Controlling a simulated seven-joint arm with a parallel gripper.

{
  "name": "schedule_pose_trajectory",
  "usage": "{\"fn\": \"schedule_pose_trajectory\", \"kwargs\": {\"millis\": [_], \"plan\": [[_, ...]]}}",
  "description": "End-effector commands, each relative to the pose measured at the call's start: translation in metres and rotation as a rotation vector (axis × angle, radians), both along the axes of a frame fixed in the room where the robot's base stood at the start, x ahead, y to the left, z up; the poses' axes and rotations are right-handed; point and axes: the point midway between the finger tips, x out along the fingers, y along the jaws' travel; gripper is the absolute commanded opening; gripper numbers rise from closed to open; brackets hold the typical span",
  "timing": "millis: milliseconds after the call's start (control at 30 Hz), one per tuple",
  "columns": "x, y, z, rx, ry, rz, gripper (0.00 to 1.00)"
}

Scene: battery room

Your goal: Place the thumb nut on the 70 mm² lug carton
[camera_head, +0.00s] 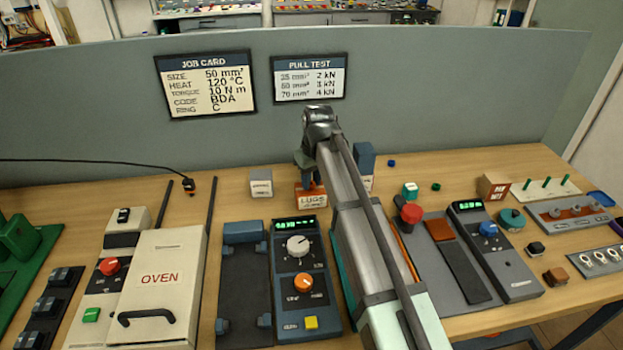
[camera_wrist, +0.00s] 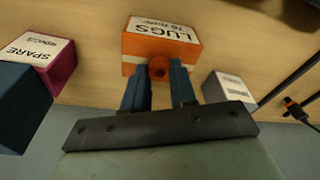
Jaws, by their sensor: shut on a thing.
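The lug carton (camera_head: 311,197) is an orange box with a white label reading LUGS, behind the blue-grey control unit in the head view. In the wrist view the carton (camera_wrist: 160,50) shows its label, LUGS and what looks like 70 mm². My gripper (camera_head: 309,178) points down at the carton, partly hidden by my arm. In the wrist view my gripper (camera_wrist: 160,75) is shut on a small orange-red thumb nut (camera_wrist: 159,69) with a dark centre. The nut overlaps the carton's near edge there. I cannot tell whether nut and carton touch. The nut cannot be made out in the head view.
A grey-white carton (camera_head: 261,183) stands left of the lug carton. A blue box (camera_head: 365,158) stands to its right, and a magenta SPARE carton (camera_wrist: 52,60) shows in the wrist view. The control unit (camera_head: 299,275) is in front, and the grey partition (camera_head: 440,110) behind.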

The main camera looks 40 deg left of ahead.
Motion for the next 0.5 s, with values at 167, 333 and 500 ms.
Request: {"fn": "schedule_pose_trajectory", "kwargs": {"millis": [167,333,500], "plan": [[-0.0001,0.0,-0.003,0.0,0.0,0.0,0.28],[0.0,-0.0001,-0.0028,0.0,0.0,0.0,0.44],[0.0,0.0,-0.0028,0.0,0.0,0.0,0.52]]}}
